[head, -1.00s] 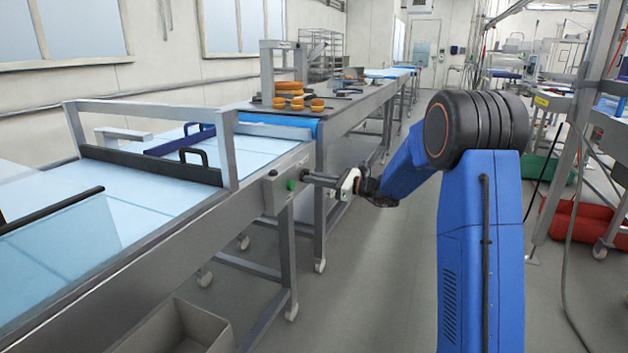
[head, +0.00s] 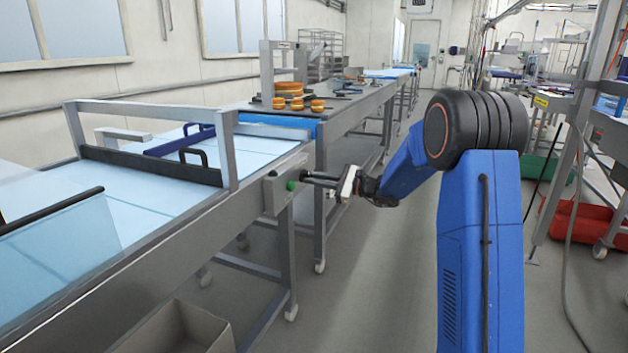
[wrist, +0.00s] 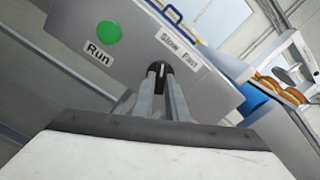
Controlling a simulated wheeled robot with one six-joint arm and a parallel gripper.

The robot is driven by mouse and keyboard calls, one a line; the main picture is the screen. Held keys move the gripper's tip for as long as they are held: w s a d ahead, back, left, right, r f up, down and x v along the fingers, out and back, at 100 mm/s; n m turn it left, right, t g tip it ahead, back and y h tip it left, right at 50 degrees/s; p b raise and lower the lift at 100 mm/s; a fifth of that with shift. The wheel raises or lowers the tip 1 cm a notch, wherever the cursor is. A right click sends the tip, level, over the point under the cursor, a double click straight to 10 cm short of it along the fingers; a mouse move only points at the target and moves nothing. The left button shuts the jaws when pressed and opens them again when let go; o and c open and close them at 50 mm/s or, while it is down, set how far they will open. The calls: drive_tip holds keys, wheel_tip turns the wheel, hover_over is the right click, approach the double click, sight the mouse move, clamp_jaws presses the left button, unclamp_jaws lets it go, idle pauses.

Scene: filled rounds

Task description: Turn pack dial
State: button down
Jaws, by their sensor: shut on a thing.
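The pack dial (wrist: 158,70) is a small black knob with a pale mark, on a grey control box (head: 276,192) at the side of the conveyor. In the wrist view it sits below the "Slow Fast" label (wrist: 180,48), to the right of the green Run button (wrist: 108,32). My gripper (head: 308,178) reaches the box from the right. In the wrist view its two fingers (wrist: 160,76) are shut on the dial, one on each side, and partly cover it.
The conveyor (head: 120,205) has a pale blue belt and a metal guard frame. Behind it a steel table (head: 350,103) holds several round orange-brown items (head: 290,90). A grey bin (head: 180,330) stands below at the front. The aisle floor right of the conveyor is clear.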

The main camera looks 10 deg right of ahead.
drive_tip(key=c, duration=1.8)
unclamp_jaws()
drive_tip(key=shift+o, duration=0.2)
drive_tip(key=shift+d, duration=0.1)
drive_tip(key=v, duration=1.7)
drive_tip(key=shift+s, duration=0.15)
drive_tip(key=shift+d, duration=0.1)
